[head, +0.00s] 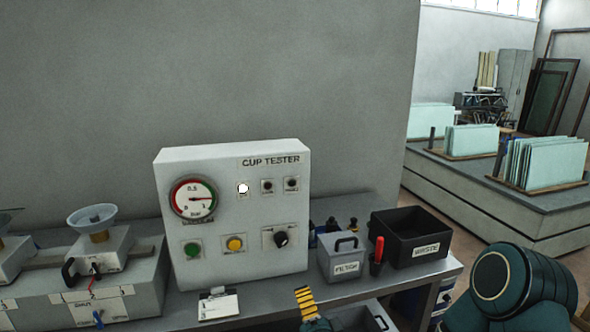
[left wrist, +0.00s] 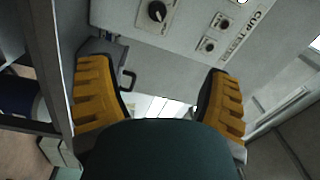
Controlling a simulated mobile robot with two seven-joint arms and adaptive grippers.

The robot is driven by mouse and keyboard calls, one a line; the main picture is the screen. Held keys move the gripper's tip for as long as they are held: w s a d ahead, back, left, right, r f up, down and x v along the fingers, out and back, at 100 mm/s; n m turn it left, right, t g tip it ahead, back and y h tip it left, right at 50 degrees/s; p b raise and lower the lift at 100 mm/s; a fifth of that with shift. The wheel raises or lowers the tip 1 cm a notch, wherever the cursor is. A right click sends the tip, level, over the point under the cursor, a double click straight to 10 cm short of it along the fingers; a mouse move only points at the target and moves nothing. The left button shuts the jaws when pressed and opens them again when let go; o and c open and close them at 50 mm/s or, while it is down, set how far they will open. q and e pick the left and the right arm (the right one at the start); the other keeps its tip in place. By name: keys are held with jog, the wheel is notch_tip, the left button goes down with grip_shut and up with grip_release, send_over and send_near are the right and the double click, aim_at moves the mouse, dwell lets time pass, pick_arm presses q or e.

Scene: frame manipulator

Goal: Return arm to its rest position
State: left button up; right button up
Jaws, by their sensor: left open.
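My left gripper shows at the bottom edge of the head view, where one yellow ribbed finger (head: 305,302) stands up in front of the bench. In the left wrist view both yellow fingers of my left gripper (left wrist: 163,72) are wide apart with nothing between them. The white cup tester (head: 235,215) stands upright on the bench behind the gripper, and its panel with a black knob also fills the top of the left wrist view (left wrist: 185,30). A dark green link of my own arm (head: 530,290) shows at the lower right. My right gripper is not in view.
The grey filter box (head: 341,265), a red-handled tool (head: 377,255) and the black waste bin (head: 408,237) stand on the bench right of the tester. A clipboard (head: 219,305) lies in front. Scales with a bowl (head: 92,217) stand left. A grey wall rises behind.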

pick_arm(q)
jog(key=s+a+f+n+g+h, duration=0.1)
jog(key=s+a+f+n+g, duration=0.2)
jog(key=f, duration=0.4)
jog(key=s+a+f+n+g, duration=0.2)
jog(key=s+a+f+g, duration=0.15)
jog(key=a+f, duration=0.3)
jog(key=s+a+f+n+g+h, duration=0.1)
jog(key=s+a+f+n+g, duration=0.2)
jog(key=f, duration=0.4)
jog(key=s+n+g+h, duration=0.6)
jog(key=s, duration=0.9)
jog(key=shift+f+h, duration=0.25)
jog(key=shift+h, duration=0.15)
